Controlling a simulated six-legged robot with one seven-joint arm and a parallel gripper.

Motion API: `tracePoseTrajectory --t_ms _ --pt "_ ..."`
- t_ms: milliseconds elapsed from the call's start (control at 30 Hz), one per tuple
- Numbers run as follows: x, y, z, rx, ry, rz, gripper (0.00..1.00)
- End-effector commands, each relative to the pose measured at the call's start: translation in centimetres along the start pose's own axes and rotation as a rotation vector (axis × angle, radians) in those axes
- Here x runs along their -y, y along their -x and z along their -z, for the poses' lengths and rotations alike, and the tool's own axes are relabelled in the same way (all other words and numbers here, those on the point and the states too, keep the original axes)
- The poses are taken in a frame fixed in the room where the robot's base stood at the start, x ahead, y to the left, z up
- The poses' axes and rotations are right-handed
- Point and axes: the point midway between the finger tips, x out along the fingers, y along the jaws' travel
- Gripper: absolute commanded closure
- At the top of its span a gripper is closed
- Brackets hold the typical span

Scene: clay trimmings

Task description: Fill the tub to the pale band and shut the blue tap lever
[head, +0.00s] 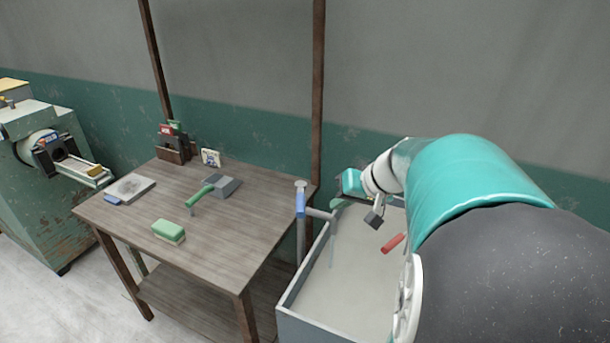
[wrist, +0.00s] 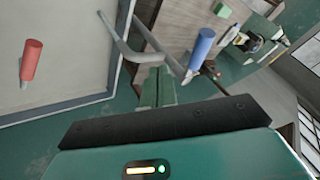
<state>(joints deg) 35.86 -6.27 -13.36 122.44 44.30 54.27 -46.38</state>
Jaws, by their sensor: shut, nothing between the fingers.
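The grey-walled tub (head: 310,329) stands right of the table; its inside looks pale grey. I cannot make out the water level or the pale band. The blue tap lever (head: 300,204) is on the upright pipe at the tub's back left corner; it also shows in the wrist view (wrist: 203,46). My gripper (head: 340,204) is shut and empty, near the spout and apart from the blue lever. Its closed green fingers (wrist: 158,83) show in the wrist view.
A red handle (head: 393,243) shows over the tub, partly beside my arm. The wooden table (head: 225,250) holds a green block (head: 168,232), a green-handled tool (head: 200,196) and a grey slab (head: 130,187). A wooden post (head: 318,90) rises behind the tap. A green machine (head: 45,180) stands far left.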

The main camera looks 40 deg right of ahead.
Motion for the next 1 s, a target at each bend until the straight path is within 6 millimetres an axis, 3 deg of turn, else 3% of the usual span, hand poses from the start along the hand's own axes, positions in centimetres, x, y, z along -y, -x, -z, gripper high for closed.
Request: tracePoseTrajectory --t_ms 133,400,1000 --pt "0.3 -2.9 0.0 0.004 0.003 0.002 1.00" --pt "3.5 -3.8 0.4 0.002 0.004 0.002 1.00" --pt "4.4 -4.1 0.3 -0.002 -0.005 -0.004 1.00"
